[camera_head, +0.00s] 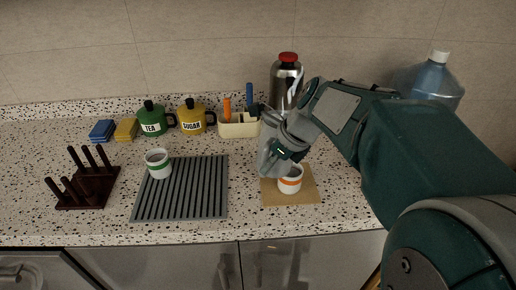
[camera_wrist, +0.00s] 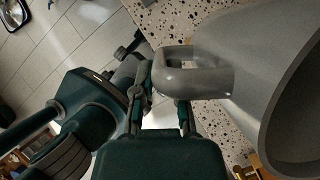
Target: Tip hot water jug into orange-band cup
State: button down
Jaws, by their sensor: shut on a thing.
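The grey jug (camera_head: 271,154) is held by its handle in my gripper (camera_head: 290,149), just behind and left of the orange-band cup. In the wrist view the jug (camera_wrist: 245,75) fills the right side, its wide mouth facing the lower right, and its looped handle (camera_wrist: 200,80) lies at the fingers of my gripper (camera_wrist: 165,92). The white orange-band cup (camera_head: 290,183) stands upright on a tan square mat (camera_head: 304,196), close below the jug and gripper. The jug looks tilted; no water stream is visible, and the cup's inside is mostly hidden.
A green-band cup (camera_head: 158,168) stands on a ribbed grey mat (camera_head: 205,202). A dark peg rack (camera_head: 92,187) is at left.

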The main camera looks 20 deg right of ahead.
notch_tip(320, 180, up, 2)
jog(key=m+y, duration=0.1)
jog(key=y, duration=0.6)
jog(key=shift+d+r+m+g+y, duration=0.15)
jog(key=shift+m+g+y, duration=0.15)
jog(key=shift+m+g, duration=0.1)
jog(key=shift+d+r+y, duration=0.2)
jog(key=shift+y, duration=0.5)
jog(key=shift+w+d, duration=0.1)
jog(key=shift+d+y, duration=0.1)
jog(key=shift+y, duration=0.3)
jog(key=shift+w+d+f+m+y, duration=0.15)
jog(key=shift+d+m+y, duration=0.3)
jog(key=shift+y, duration=0.25)
dwell(1.2)
jog(key=shift+d+f+y, duration=0.2)
jog(key=shift+d+y, duration=0.25)
jog(key=shift+y, duration=0.15)
dwell(1.8)
